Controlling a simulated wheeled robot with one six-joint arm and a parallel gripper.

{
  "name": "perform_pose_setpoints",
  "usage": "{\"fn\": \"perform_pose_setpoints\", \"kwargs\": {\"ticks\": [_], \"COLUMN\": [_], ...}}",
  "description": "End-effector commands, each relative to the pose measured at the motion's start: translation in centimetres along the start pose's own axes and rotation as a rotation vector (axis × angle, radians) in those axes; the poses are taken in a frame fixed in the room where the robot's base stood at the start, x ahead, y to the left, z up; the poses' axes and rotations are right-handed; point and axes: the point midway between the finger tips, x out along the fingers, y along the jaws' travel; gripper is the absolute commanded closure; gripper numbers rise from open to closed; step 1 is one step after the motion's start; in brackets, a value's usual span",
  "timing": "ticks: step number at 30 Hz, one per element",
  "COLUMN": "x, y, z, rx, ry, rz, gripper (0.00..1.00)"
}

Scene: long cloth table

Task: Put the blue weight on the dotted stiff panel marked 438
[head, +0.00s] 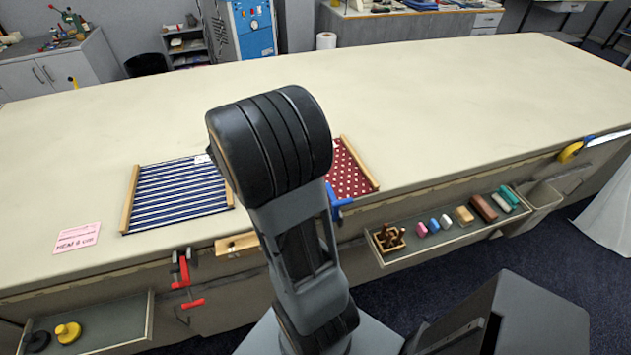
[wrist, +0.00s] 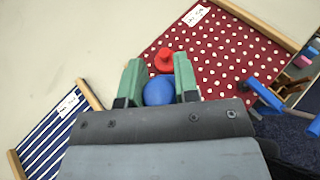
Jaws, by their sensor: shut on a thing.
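The dotted stiff panel is dark red with white dots and wooden end strips. It lies on the table, part hidden behind my arm in the head view (head: 350,174), and it shows in the wrist view (wrist: 235,55). Its white tag is too small to read. My gripper (wrist: 158,84) is shut on the blue weight (wrist: 158,92), which sits between its green fingers. The gripper is hidden in the head view. In the wrist view the weight appears beside the panel's left part; its height above the table cannot be told. A red knobbed weight (wrist: 164,62) stands just beyond it, at the panel.
A blue striped panel (head: 178,195) lies to the left, with a pink card (head: 77,238) beside it. A blue clamp (head: 336,202) and red clamp (head: 183,272) grip the table edge. Yellow (head: 68,332) and black weights sit in the left tray. The far tabletop is clear.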

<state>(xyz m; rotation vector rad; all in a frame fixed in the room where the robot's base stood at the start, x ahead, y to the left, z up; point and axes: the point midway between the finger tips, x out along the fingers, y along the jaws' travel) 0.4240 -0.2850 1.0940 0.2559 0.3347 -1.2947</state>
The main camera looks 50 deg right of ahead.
Motion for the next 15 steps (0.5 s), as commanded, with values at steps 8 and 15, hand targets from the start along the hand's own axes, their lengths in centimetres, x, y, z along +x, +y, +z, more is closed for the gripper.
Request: {"fn": "perform_pose_setpoints", "kwargs": {"ticks": [8, 15], "x": [5.4, 7.4], "y": [-9.3, -12.3], "z": [-0.5, -0.6], "rx": [0.141, 0.183], "ry": [-0.002, -0.001], "rz": [-0.337, -0.444], "gripper": [1.0, 1.0]}}
